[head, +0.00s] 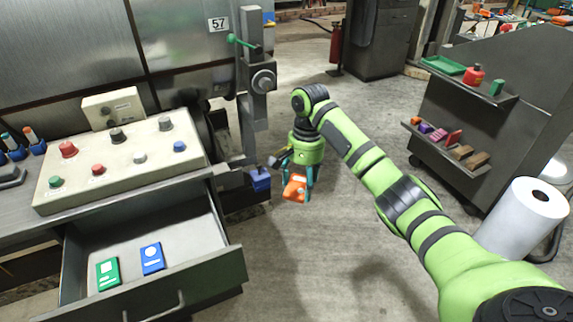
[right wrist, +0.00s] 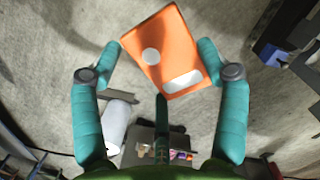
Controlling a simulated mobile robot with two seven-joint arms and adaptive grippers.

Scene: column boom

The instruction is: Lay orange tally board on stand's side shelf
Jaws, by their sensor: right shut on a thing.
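The orange tally board (head: 294,189) is held in my right gripper (head: 299,177) over open floor, between the workbench and the stand. In the right wrist view the board (right wrist: 172,62) sits between the teal fingers of the gripper (right wrist: 160,52); it is tilted and shows a white disc and a white bar. The dark grey stand (head: 530,80) is at the right, with an upper shelf (head: 478,82) and a lower shelf (head: 430,150) on its near side, both apart from the board. My left gripper is not in view.
Several coloured blocks line the lower shelf. A white roll (head: 525,215) stands before the stand. An open drawer (head: 190,285) holds green (head: 108,272) and blue (head: 152,259) boards.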

